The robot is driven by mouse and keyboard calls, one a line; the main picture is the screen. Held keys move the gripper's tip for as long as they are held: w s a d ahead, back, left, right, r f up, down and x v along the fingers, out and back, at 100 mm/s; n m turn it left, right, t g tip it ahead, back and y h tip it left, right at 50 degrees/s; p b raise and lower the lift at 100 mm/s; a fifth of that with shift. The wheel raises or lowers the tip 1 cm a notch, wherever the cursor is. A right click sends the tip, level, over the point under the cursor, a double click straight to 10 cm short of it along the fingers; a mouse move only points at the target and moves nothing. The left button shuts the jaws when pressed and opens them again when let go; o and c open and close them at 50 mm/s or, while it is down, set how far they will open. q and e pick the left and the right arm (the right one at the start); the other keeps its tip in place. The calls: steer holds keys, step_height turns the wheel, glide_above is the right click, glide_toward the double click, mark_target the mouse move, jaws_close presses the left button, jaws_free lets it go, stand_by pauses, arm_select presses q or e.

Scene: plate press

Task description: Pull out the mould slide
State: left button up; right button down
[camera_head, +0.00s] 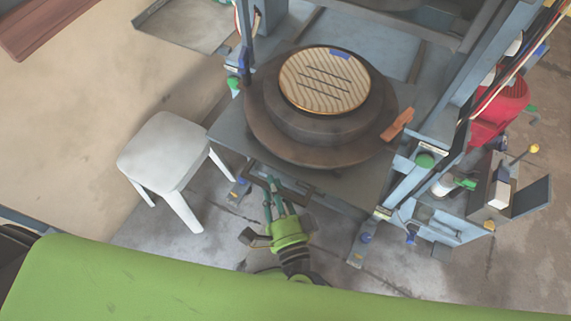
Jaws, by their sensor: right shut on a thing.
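The mould slide (353,185) is a flat grey plate on the blue press, and its front part reaches out past the press frame. A round dark mould (262,133) sits on it, topped by a wood-grained disc (324,80) with dark slots and a blue mark. A dark bar handle (300,189) shows under the front edge of the slide. My right gripper (275,187), with green and teal parts, comes up from below and is shut on the handle. The fingertips are small and partly merge with the bar. My left gripper is not in view.
A white stool (172,152) stands to the left of the slide. Blue press feet (364,240) reach along the floor at right. A side unit with a small box (498,194) and a red object (497,112) stand further right. My green body fills the bottom.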

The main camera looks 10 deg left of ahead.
steer(key=shift+s+a, duration=0.3)
steer(key=shift+s, duration=0.45)
steer(key=shift+s+a, duration=0.25)
steer(key=shift+s, duration=0.5)
steer(key=c, duration=1.4)
jaws_free()
steer(key=shift+o, duration=0.2)
steer(key=shift+w, duration=0.15)
steer(key=v, duration=1.2)
